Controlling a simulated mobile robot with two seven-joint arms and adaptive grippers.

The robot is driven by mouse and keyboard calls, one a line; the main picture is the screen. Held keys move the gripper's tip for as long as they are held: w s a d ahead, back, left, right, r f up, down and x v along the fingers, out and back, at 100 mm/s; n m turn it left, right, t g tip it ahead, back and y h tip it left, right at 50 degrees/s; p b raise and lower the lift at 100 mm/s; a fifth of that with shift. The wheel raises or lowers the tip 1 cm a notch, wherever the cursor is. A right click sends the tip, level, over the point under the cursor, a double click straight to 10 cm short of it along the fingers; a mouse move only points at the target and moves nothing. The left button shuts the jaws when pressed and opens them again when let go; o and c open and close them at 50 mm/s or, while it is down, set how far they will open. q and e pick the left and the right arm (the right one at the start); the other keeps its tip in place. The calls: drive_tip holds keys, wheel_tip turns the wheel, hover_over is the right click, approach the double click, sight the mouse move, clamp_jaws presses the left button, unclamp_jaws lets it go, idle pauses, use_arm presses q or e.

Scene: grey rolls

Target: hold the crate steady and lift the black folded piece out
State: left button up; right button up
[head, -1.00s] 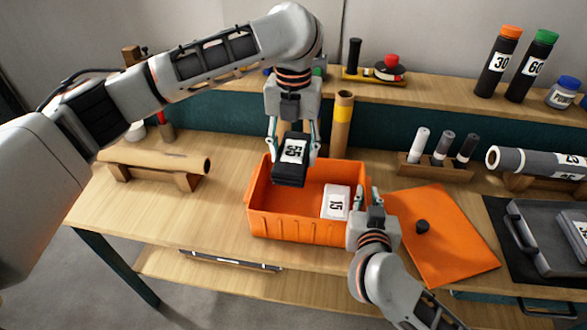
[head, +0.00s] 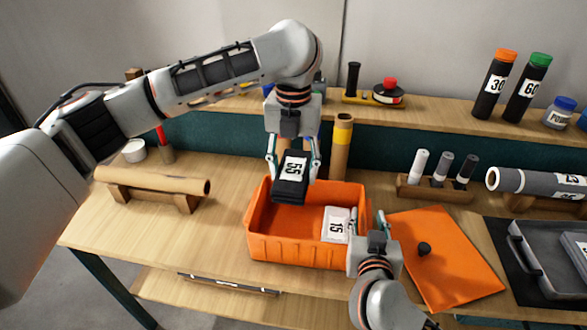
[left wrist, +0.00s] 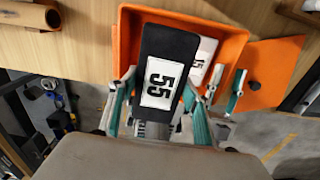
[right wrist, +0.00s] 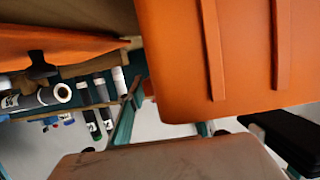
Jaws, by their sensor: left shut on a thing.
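The orange crate (head: 280,247) stands on the bench; its front wall fills much of the right wrist view (right wrist: 245,60). My left gripper (head: 293,178) is shut on the black folded piece (head: 290,191), which bears a white "55" label. The piece hangs tilted above the crate's back left part, and fills the middle of the left wrist view (left wrist: 165,50). A white piece marked "15" (head: 336,224) lies inside at the right. My right gripper (head: 367,222) is at the crate's right wall, its fingers visibly apart, one on each side of it.
A brown roll (head: 150,181) rests on a stand at left. A grey tray (head: 555,262) is at far right.

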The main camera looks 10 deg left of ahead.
drive_tip(key=v, duration=1.1)
drive_tip(key=shift+s, duration=0.25)
drive_tip(key=shift+s, duration=0.1)
